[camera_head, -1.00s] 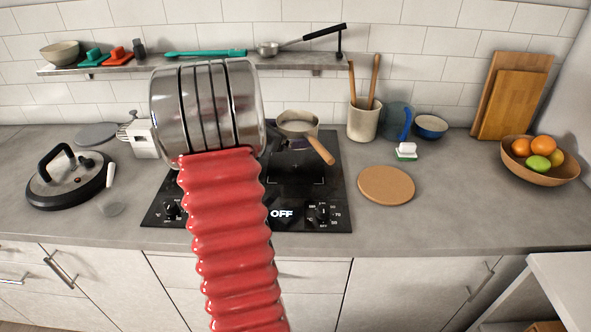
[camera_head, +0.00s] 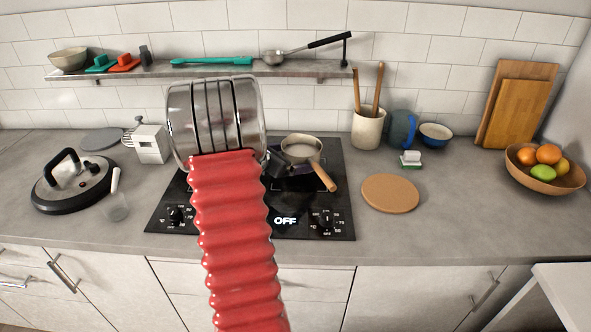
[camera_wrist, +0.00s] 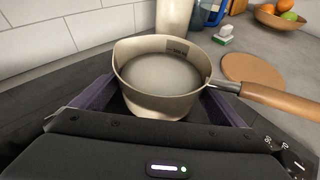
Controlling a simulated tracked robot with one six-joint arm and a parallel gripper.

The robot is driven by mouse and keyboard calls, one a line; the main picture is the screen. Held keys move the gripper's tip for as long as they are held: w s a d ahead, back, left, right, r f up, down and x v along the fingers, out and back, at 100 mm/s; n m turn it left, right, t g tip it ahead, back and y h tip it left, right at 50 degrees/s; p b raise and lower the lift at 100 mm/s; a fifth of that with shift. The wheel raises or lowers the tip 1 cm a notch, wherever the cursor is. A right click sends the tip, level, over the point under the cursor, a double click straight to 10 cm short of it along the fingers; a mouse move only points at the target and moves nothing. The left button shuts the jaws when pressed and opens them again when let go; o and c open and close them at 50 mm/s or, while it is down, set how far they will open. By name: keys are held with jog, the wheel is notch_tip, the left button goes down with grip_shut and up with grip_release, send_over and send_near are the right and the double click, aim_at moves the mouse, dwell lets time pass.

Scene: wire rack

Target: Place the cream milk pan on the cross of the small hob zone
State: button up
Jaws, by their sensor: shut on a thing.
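The cream milk pan (camera_head: 303,147) with a wooden handle (camera_head: 324,178) is over the back right part of the black hob (camera_head: 319,222) in the head view. It looks upright, its handle pointing right and toward the front. In the wrist view the pan (camera_wrist: 165,80) sits between the purple fingers of my gripper (camera_wrist: 158,92), which is shut on its body. I cannot tell whether its base touches the glass. The small zone's cross is not visible; the pan and my arm cover much of the hob.
A round cork mat (camera_head: 390,193) lies right of the hob. A utensil crock (camera_head: 367,128), a blue jug (camera_head: 402,128) and a sponge (camera_head: 410,158) stand behind it. A black-rimmed lid (camera_head: 72,182) lies left. A wall shelf (camera_head: 210,71) runs above the hob.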

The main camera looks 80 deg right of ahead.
jog(key=shift+f, duration=1.75)
jog(key=o, duration=1.5)
jog(key=shift+f, duration=0.2)
jog(key=shift+r, duration=0.1)
jog(key=shift+w+a+r, duration=0.25)
jog(key=shift+w+a, duration=0.05)
jog(key=shift+a, duration=0.1)
jog(key=v, duration=1.1)
jog(key=shift+s, duration=0.1)
